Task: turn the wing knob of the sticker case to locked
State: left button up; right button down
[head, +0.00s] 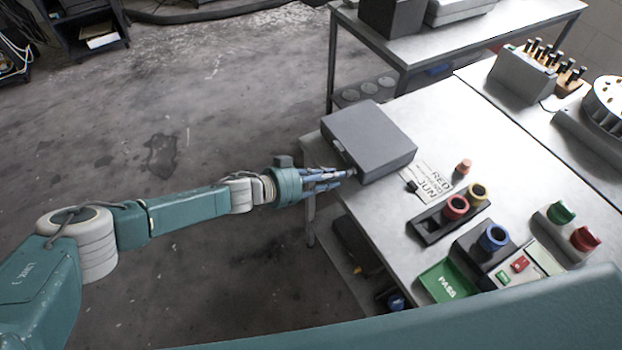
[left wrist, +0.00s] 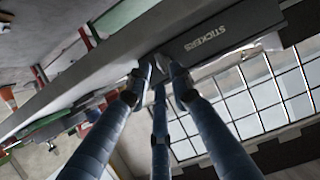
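The sticker case (head: 369,138) is a closed grey box at the near left edge of the grey table. In the left wrist view its face (left wrist: 222,30) carries the word STICKERS. My left gripper (head: 346,174) reaches in from the left, with its blue fingers at the low left side of the case. In the left wrist view the fingertips of the left gripper (left wrist: 159,68) draw close together at the case's face, left of the lettering. The wing knob is hidden by the fingertips, so its angle and whether it is gripped cannot be told. My right gripper is out of view.
Right of the case lie a white printed card (head: 432,178), a dark holder with red and yellow rings (head: 455,207), a blue ring (head: 493,237) and a green PASS pad (head: 447,283). A second table (head: 470,40) stands behind. Open floor lies left of the case.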

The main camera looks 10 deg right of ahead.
pick_arm(q)
jog(key=v, duration=0.8)
jog(key=w+a+f+n+t+y+b, duration=0.1)
jog(key=w+a+f+n+t+y, duration=0.15)
jog(key=f, duration=0.45)
jog(key=w+a+f+n+t+y+b, duration=0.1)
jog(key=w+a+f+n+t, duration=0.15)
jog(key=f, duration=0.55)
jog(key=s+a+f+n+g+y, duration=0.1)
jog(key=s+a+f+n+y, duration=0.1)
jog(key=s+a+f, duration=0.4)
jog(key=s+a+f+n+y, duration=0.1)
jog(key=s+a+f+y, duration=0.1)
jog(key=a+f, duration=0.45)
jog(key=s+a+f+n+g+y+b, duration=0.15)
jog(key=s+a+f, duration=0.25)
jog(key=s+f, duration=0.5)
jog(key=s+a+f+n+g+y+p, duration=0.1)
jog(key=s+a+f+g+y, duration=0.15)
jog(key=s+f, duration=0.55)
jog(key=s+a+f+g, duration=0.1)
jog(key=s+a+f, duration=0.1)
jog(key=s, duration=1.1)
jog(key=s+a+f+g+y+b, duration=0.1)
jog(key=s+a, duration=0.3)
jog(key=s, duration=0.9)
jog(key=shift+s+f+n+g, duration=0.2)
jog(key=shift+f+n+g, duration=0.25)
jog(key=shift+f+g, duration=0.35)
